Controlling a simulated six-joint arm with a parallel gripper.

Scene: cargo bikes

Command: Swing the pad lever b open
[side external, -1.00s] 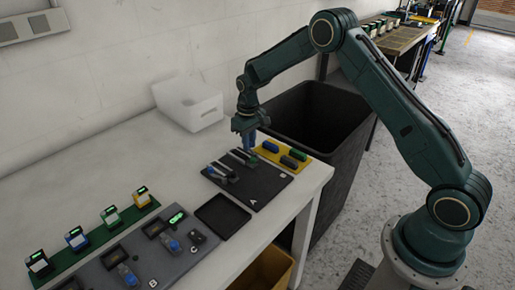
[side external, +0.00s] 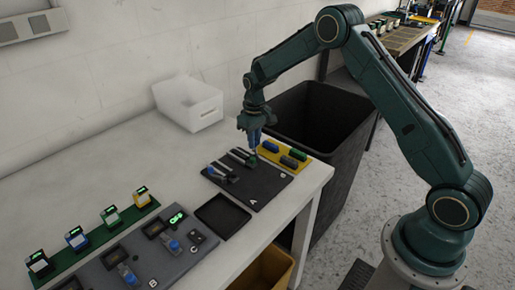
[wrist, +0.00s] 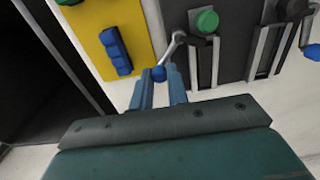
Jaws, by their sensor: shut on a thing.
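The pad lever b is a silver arm (wrist: 173,46) with a blue ball knob (wrist: 159,74), seen in the wrist view. It stands slanted from its pivot on the black plate (side external: 262,192), with the knob out past the plate's edge on the yellow tray's side. My gripper (side external: 254,153) is at the far edge of the plate; in the wrist view its two blue fingers (wrist: 158,80) are shut around the knob. A green round pad (wrist: 207,21) sits beside the lever's pivot. The other lever's blue knob (wrist: 312,52) is at the right edge of the wrist view.
A yellow tray (side external: 270,154) with blue and green blocks lies right next to the plate. An empty black tray (side external: 222,216) and a grey panel (side external: 128,262) lie nearer. A white box (side external: 190,105) stands behind; a large black bin (side external: 318,120) stands beyond the table edge.

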